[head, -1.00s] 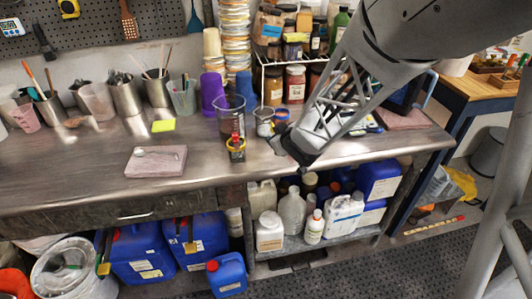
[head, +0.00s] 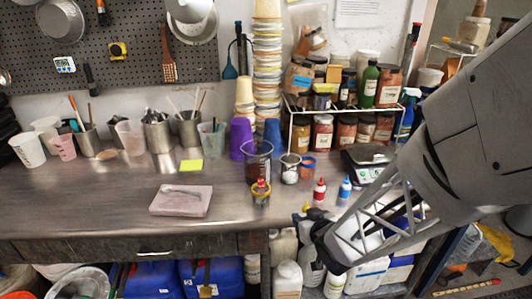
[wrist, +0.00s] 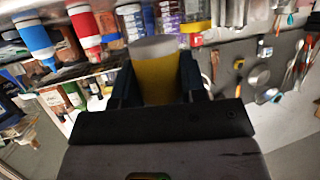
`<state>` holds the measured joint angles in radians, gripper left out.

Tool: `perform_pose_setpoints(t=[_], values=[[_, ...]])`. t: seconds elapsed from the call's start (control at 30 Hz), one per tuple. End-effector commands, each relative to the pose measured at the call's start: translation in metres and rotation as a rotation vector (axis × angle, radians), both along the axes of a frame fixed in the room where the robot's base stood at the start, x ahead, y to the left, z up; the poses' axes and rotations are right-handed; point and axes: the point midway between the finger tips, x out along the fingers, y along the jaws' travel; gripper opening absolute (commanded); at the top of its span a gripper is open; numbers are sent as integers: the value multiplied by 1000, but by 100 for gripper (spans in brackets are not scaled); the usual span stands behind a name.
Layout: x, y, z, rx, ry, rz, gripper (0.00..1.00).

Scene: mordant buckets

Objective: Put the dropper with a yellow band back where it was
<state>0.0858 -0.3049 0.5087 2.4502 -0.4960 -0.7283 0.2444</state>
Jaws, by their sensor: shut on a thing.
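My gripper (head: 322,236) is at the front edge of the steel bench in the head view, right of centre. In the wrist view my gripper (wrist: 156,80) is shut on a cylinder with a wide yellow band (wrist: 158,78) and a pale translucent end, the dropper with a yellow band. A small yellow tip (head: 305,208) shows just above my gripper in the head view; most of the dropper is hidden there. A red dropper bottle (head: 320,192) and a blue one (head: 345,190) stand side by side on the bench; the wrist view also shows the red (wrist: 84,28) and blue (wrist: 36,42) ones.
Behind are a clear beaker (head: 257,163), a small jar (head: 290,168) and a scale (head: 368,160). A pink slab (head: 181,201) lies left. Bench between slab and cup is clear.

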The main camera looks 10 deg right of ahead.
Motion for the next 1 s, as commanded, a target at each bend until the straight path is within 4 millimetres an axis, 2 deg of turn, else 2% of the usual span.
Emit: perform_pose_setpoints(t=[0.17,0.37,1.0], values=[[3,0,0,0,1,0,15],[19,0,-2,0,1,0,15],[102,2,-10,0,1,0,15]])
